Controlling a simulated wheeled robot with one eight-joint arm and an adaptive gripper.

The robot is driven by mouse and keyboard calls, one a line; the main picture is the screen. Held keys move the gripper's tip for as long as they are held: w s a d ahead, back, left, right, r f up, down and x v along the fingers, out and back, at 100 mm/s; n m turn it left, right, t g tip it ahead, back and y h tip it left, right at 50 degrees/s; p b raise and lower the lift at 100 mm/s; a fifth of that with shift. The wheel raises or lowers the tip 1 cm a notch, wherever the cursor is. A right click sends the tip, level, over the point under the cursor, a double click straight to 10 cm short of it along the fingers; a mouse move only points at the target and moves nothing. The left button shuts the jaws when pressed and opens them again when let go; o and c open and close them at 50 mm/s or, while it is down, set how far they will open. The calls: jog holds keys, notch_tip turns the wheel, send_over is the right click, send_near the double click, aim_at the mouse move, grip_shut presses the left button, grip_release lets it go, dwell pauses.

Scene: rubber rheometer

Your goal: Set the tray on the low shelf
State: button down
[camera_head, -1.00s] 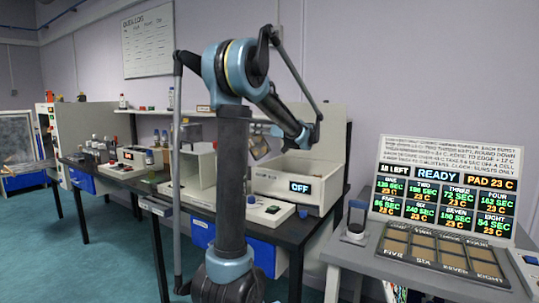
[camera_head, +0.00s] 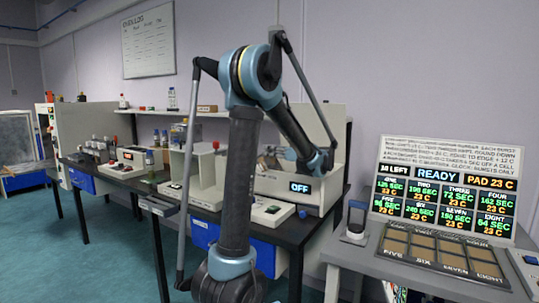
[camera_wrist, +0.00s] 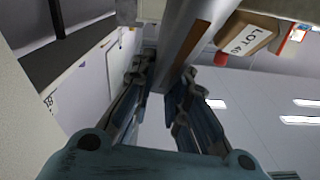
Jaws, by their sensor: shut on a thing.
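My gripper (camera_wrist: 160,88) is shut on a long grey piece with a brown strip, which looks like the edge of the tray (camera_wrist: 186,48). The tray's far end runs out of the top of the wrist view. In the head view my gripper (camera_head: 288,154) is low in the white open-topped unit with the "OFF" display (camera_head: 328,190). The unit's front wall and my arm hide the rest. I cannot make out the low shelf or whether the tray touches anything.
A "LOT 40" box (camera_wrist: 248,36) is close on the right in the wrist view. A pale wall with white panels (camera_wrist: 85,85) is on the left. In the head view, the bench holds bottles and a control box (camera_head: 270,211). A display panel (camera_head: 445,190) stands at the right.

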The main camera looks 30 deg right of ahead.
jog(key=shift+f, duration=0.25)
jog(key=c, duration=1.6)
grip_release()
jog(key=shift+s, duration=0.15)
